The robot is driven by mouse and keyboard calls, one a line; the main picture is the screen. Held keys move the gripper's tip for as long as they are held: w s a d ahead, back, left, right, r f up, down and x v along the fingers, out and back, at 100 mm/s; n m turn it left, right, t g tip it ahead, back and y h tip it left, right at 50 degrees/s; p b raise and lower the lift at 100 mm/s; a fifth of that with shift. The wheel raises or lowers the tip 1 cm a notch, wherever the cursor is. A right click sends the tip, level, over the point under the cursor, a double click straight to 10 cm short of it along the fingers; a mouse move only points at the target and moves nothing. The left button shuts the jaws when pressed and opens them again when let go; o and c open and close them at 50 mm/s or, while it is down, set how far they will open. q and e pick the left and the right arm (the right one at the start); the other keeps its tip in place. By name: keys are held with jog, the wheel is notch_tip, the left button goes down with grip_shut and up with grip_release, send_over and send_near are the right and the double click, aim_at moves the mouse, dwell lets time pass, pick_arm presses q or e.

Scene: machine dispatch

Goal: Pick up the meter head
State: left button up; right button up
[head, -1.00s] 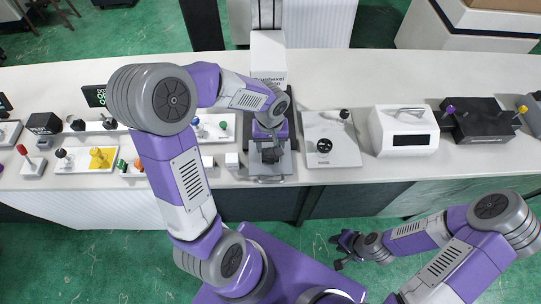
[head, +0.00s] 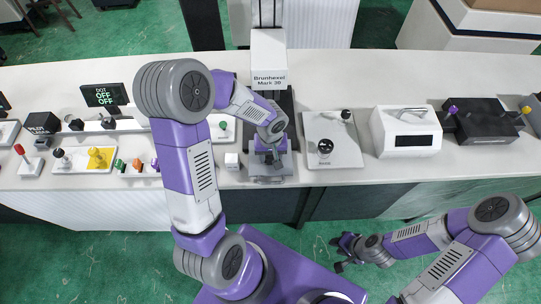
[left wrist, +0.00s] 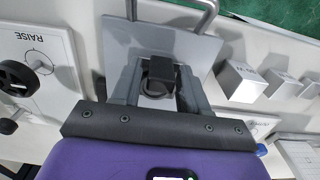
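In the left wrist view a small dark block with a round part (left wrist: 160,82) sits on the grey plate (left wrist: 195,50), just beyond the gripper's dark edge. It may be the meter head, but I cannot tell for sure. My right gripper (head: 342,252) is open and empty, over the floor in front of the counter.
A plate with a black knob and lever (head: 332,140) stands right of the machine, then a white box with a display (head: 405,131) and a black box (head: 486,121). A small white cube (head: 231,161) is close left. Switch panels and a DOT OFF sign (head: 105,95) stand further left.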

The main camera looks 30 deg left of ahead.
pick_arm(q)
grip_shut()
jog(key=shift+r, duration=0.1)
